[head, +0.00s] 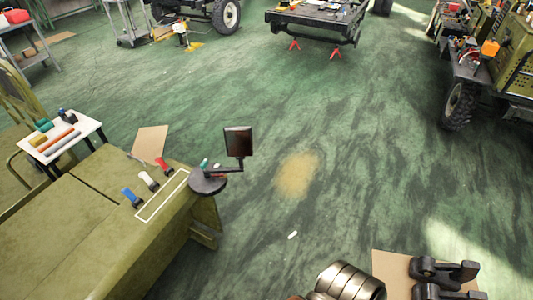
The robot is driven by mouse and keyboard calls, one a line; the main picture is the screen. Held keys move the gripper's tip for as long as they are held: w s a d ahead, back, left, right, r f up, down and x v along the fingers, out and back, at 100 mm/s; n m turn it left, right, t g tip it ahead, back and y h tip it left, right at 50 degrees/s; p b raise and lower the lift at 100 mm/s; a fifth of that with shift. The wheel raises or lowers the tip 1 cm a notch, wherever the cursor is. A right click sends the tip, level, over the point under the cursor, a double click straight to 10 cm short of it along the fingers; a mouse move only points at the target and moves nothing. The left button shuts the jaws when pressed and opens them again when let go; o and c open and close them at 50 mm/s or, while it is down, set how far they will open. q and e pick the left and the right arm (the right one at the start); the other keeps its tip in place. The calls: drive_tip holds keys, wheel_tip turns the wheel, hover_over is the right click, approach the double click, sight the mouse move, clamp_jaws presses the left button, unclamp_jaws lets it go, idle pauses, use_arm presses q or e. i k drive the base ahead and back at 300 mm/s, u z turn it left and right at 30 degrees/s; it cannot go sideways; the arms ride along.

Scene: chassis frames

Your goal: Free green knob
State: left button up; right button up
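A small green piece (204,163), which looks like the green knob, shows at the right end of the olive panel. My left gripper is not in view.
An empty white-outlined rectangle (146,214) lies on the panel beside the mirror base. A small white table (85,124) with tools stands behind the panel. A small white object (292,235) lies on the green floor, which is mostly clear. Vehicles stand farther back.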

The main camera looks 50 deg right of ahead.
sight(203, 165)
drive_tip(key=z, duration=0.4)
drive_tip(key=i, duration=1)
